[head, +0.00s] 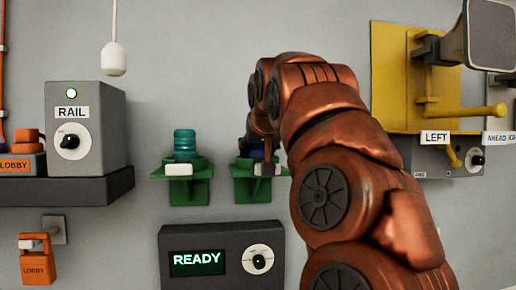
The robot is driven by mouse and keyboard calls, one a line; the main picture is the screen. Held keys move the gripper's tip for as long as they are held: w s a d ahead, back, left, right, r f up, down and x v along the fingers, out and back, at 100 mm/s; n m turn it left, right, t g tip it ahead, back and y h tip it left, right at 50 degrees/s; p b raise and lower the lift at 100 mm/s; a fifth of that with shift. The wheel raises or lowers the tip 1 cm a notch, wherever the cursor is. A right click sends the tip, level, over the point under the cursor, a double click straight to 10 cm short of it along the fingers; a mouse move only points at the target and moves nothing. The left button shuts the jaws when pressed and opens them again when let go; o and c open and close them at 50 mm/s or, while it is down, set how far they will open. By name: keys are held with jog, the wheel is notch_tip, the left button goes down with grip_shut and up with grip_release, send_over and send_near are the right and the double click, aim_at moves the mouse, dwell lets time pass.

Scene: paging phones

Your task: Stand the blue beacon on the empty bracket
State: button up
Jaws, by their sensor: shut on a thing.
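Two green brackets stick out from the wall. The left bracket (182,187) bears a teal ribbed beacon (185,142), standing upright. My gripper (259,149) is at the right bracket (257,187), mostly hidden behind my copper-coloured arm. A small dark blue part of the blue beacon (246,143) shows at the gripper's left side, just above the right bracket. The gripper is shut on this beacon. I cannot tell whether the beacon's base touches the bracket, as the gripper and arm cover it.
A grey READY box (222,256) sits below the brackets. A grey RAIL box (86,130) stands on a dark shelf (75,190) at left. A white pendant (114,60) hangs above. A yellow panel (397,75) with a projecting peg is at right, beyond my arm.

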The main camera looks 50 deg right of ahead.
jog(key=shift+f, duration=0.1)
dwell(0.3)
jog(key=shift+f, duration=0.1)
jog(key=o, duration=1.3)
jog(key=shift+r, duration=0.25)
jog(key=shift+s+a, duration=0.2)
jog(key=shift+s, duration=0.1)
jog(key=shift+b+v, duration=1.45)
jog(key=shift+v, duration=4.2)
